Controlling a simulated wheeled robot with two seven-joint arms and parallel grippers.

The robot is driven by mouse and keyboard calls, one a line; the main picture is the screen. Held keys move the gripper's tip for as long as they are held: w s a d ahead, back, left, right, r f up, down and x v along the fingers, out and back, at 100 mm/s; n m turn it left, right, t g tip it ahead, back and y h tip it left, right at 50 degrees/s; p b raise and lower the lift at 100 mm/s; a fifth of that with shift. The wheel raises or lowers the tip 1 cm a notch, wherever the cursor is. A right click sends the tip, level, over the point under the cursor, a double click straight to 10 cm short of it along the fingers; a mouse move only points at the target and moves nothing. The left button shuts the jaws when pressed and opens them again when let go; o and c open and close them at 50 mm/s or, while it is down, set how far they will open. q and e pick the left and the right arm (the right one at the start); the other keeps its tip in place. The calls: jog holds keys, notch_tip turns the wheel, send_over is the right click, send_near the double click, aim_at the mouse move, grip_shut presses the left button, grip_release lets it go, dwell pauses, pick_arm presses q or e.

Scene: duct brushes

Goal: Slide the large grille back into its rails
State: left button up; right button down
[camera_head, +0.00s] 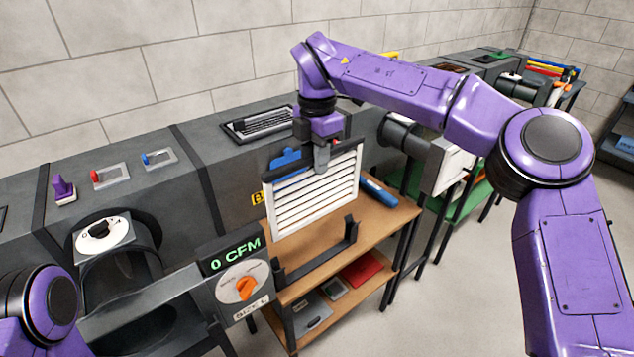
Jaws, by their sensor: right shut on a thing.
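The large white grille (313,197), with horizontal slats, hangs upright and slightly tilted above the wooden cart. My right gripper (322,160) is shut on its top edge. A black bracket (318,258) with an upturned right end lies on the cart's top, below the grille; I cannot tell whether they touch. A dark louvred panel (262,122) sits on top of the grey duct behind. I cannot tell which part is the grille's rails. Only a purple part of my left arm shows at lower left; its gripper is out of view.
A blue clipboard (286,160) is partly behind the grille. A blue cylinder (380,191) lies on the wooden cart (390,215). A display reading 0 CFM (236,252) with an orange knob (245,288) stands at the cart's left. Open floor lies to the right.

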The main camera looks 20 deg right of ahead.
notch_tip(320, 180, up, 3)
jog(key=shift+p, duration=0.8)
notch_tip(320, 180, up, 8)
jog(key=p, duration=0.6)
jog(key=shift+r+p, duration=0.2)
jog(key=shift+p, duration=0.2)
jog(key=shift+f, duration=0.1)
